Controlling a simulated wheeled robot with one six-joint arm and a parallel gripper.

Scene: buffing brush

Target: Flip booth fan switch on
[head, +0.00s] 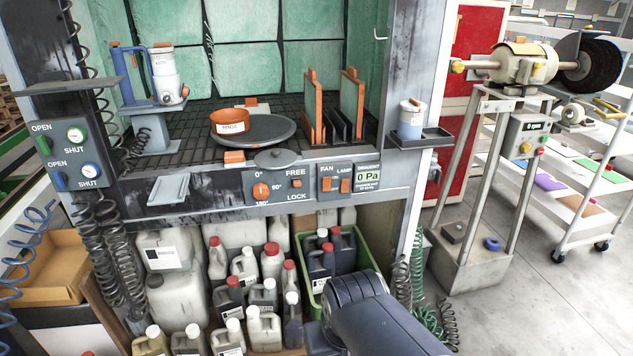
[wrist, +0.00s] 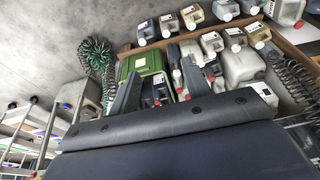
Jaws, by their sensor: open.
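The fan switch (head: 326,184) is a small orange rocker under the label FAN on the booth's front panel. The lamp switch (head: 346,186), a like orange rocker, sits just right of it. Whether either is on or off is too small to tell. The draught display (head: 368,177) to their right reads 0 Pa. My gripper (wrist: 161,88) shows in the wrist view with its two fingers apart and nothing between them, over the bottles. In the head view my arm is low at the front, below the panel, and the fingers are hidden.
An orange turn knob (head: 261,190) and a FREE/LOCK switch (head: 296,183) are left on the panel. Below stand many jugs and a green crate (head: 369,258). A small shelf with a jar (head: 411,120) juts out at right. The floor (head: 520,290) at right is mostly clear.

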